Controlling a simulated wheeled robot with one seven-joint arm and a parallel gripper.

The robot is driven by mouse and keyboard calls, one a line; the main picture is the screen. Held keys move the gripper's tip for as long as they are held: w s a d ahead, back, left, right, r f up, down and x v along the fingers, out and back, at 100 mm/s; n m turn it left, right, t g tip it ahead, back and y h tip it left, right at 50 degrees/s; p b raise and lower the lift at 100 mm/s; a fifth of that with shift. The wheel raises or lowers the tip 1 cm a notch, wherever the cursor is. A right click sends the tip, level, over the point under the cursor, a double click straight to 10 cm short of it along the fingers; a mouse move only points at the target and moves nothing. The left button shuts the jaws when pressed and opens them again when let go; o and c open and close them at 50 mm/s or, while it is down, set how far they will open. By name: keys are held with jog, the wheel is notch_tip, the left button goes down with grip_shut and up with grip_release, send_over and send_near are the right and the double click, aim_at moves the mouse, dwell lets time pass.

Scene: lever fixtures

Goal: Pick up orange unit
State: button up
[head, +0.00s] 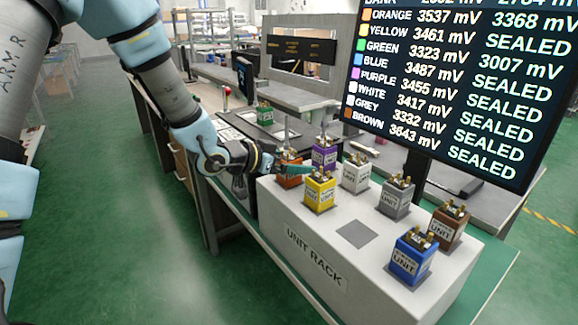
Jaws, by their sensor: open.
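The orange unit (287,181) stands upright at the far left corner of the white unit rack (318,252), with brass-coloured terminals on top. My gripper (296,168) reaches in from the left at the height of the unit's body. Its teal finger overlaps the orange unit in the picture and hides part of it. The jaws are open. I cannot tell whether they are around the unit or touching it.
The yellow unit (320,193) and purple unit (324,155) stand close by. White (355,175), grey (395,201), brown (449,228) and blue (410,260) units share the rack. A bare grey square (355,234) is free. A green unit (265,115) stands behind. A screen (450,85) overhangs right.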

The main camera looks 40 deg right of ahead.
jog(key=shift+d+f, duration=0.25)
jog(key=shift+d, duration=0.25)
grip_shut()
dwell(0.4)
